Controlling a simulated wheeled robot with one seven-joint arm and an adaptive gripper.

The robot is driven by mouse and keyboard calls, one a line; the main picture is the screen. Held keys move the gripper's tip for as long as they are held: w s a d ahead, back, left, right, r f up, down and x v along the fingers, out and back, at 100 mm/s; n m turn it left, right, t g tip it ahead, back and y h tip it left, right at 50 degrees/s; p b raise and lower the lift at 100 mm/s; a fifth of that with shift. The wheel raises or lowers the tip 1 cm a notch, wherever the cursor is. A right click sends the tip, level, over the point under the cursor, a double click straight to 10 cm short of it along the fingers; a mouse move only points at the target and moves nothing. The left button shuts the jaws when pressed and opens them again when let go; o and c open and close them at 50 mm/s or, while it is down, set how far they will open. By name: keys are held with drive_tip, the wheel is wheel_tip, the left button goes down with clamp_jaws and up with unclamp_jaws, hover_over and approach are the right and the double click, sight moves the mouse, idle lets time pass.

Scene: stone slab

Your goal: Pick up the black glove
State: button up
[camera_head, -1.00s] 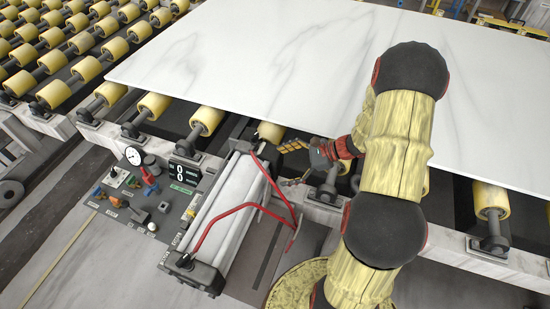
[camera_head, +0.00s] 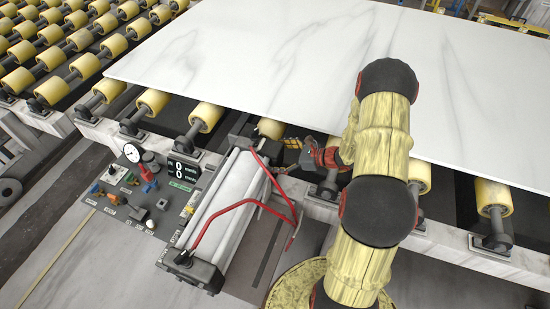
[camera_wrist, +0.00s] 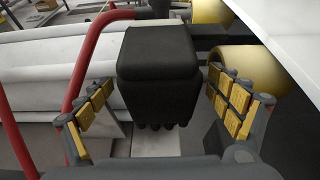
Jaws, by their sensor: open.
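The black glove (camera_wrist: 155,75) is in the middle of the wrist view, a dark blocky shape with rounded finger ends at its lower edge. My gripper (camera_wrist: 160,90) is open, with one yellow-padded finger on each side of the glove. Gaps show between the glove and both fingers. In the head view my gripper (camera_head: 285,156) is beside the white cylinder of the machine, near the slab's front edge. I cannot make out the glove clearly in the head view.
A red tube frame (camera_head: 235,207) and a white cylinder (camera_head: 225,200) lie left of my gripper. The white stone slab (camera_head: 260,60) rests on yellow rollers (camera_head: 207,116) behind. A gauge panel (camera_head: 150,185) is further left.

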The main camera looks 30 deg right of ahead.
drive_tip(key=shift+w+a+f, duration=0.15)
drive_tip(key=shift+w+a, duration=0.05)
drive_tip(key=shift+w, duration=0.05)
drive_tip(key=shift+c, duration=0.6)
drive_tip(key=c, duration=1.1)
drive_tip(key=shift+c, duration=0.2)
